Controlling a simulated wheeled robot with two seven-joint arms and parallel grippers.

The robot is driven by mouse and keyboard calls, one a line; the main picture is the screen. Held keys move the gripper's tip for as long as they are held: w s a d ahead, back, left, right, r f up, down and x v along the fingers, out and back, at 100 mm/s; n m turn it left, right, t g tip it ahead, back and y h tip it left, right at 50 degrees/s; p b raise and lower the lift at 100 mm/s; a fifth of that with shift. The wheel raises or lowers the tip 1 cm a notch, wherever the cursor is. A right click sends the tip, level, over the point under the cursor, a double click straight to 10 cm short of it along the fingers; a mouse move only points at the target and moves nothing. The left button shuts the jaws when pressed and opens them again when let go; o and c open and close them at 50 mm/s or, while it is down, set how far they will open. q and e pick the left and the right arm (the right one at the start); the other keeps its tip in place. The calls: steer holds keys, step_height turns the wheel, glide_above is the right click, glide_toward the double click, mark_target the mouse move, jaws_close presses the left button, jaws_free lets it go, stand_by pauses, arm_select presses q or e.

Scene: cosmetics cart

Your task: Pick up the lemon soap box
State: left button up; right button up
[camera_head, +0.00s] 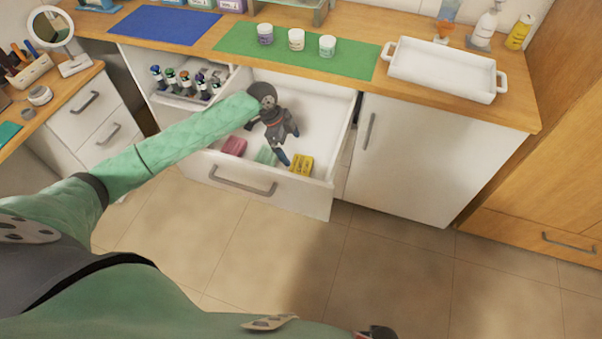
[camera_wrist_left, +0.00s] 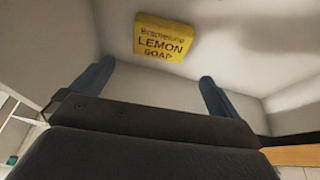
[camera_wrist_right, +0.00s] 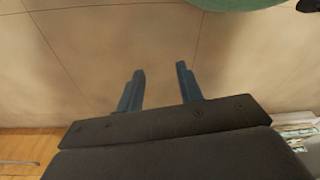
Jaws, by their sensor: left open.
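The yellow lemon soap box (camera_head: 301,165) lies in the open white drawer (camera_head: 322,108), near its front right corner. In the left wrist view the box (camera_wrist_left: 165,38) shows its "LEMON SOAP" label, beyond the fingers and between their lines. My left gripper (camera_head: 289,146) is inside the drawer space, just left of and behind the box. Its blue fingers (camera_wrist_left: 152,80) are spread, with nothing between them. My right gripper (camera_wrist_right: 160,72) is open and empty over the tiled floor, well away from the drawer.
A pink box (camera_head: 234,146) and a mint green box (camera_head: 265,155) lie left of the lemon box. A tray of small bottles (camera_head: 187,88) is at the drawer's left. The counter above holds jars on a green mat (camera_head: 350,57) and a white tray (camera_head: 440,70).

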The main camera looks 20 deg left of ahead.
mark_target(301, 165)
arm_select(q)
step_height(301, 165, down, 2)
steer(key=shift+d+f, duration=0.1)
steer(key=shift+x, duration=1)
steer(key=p+x, duration=0.2)
steer(key=x, duration=0.2)
steer(key=shift+d+f+p, duration=0.1)
steer(key=shift+p, duration=0.3)
steer(key=shift+d+f, duration=0.15)
steer(key=shift+f, duration=0.3)
arm_select(e)
steer(key=shift+t, duration=0.3)
steer(key=shift+s+d+f, duration=0.15)
steer(key=shift+d+f, duration=0.15)
steer(key=shift+f, duration=0.5)
steer(key=shift+s+d+f, duration=0.15)
steer(key=shift+d+f, duration=0.15)
steer(key=shift+f, duration=0.55)
steer(key=shift+s+d+f, duration=0.15)
steer(key=shift+d+f, duration=0.15)
steer(key=shift+f, duration=0.5)
arm_select(q)
steer(key=shift+c, duration=0.4)
steer(key=c, duration=0.7)
